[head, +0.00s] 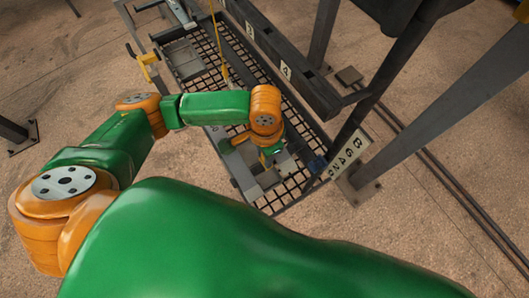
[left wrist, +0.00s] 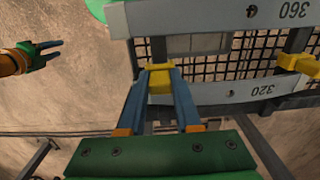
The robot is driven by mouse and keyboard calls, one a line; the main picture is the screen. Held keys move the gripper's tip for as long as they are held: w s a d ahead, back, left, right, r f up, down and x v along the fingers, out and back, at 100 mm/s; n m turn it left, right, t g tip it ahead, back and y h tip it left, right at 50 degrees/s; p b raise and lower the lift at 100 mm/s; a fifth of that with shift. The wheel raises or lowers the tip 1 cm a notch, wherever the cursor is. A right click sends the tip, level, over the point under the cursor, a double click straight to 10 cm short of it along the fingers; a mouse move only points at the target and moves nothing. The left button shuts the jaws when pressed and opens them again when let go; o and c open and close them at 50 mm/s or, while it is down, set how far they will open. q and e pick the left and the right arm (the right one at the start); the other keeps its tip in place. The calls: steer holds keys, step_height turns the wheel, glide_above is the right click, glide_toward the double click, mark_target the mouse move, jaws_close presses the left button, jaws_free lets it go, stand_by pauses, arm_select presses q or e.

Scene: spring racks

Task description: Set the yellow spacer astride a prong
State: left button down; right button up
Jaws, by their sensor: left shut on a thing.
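The yellow spacer (left wrist: 160,79) is between the blue fingers of my left gripper (left wrist: 163,73) in the left wrist view. The gripper is shut on it, beside the near rail marked 320 (left wrist: 225,93). I cannot tell whether the spacer touches or straddles a prong, as the fingers and spacer cover that spot. In the head view my left gripper (head: 271,150) is over the near end of the mesh rack, and the spacer is not clear there. My right gripper (left wrist: 52,53) shows at the left of the left wrist view, its blue fingers apart and empty.
Another yellow piece (left wrist: 298,62) sits on a dark bar at the right, between the rails. A rail marked 360 (left wrist: 225,14) lies beyond. In the head view, the mesh rack (head: 291,188) stands by dark steel posts (head: 420,105). Sandy floor is open on the left.

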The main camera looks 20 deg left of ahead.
arm_select(q)
steer(key=shift+f, duration=0.15)
steer(key=shift+f, duration=0.6)
steer(key=c, duration=0.5)
jaws_free()
steer(key=shift+r, duration=0.15)
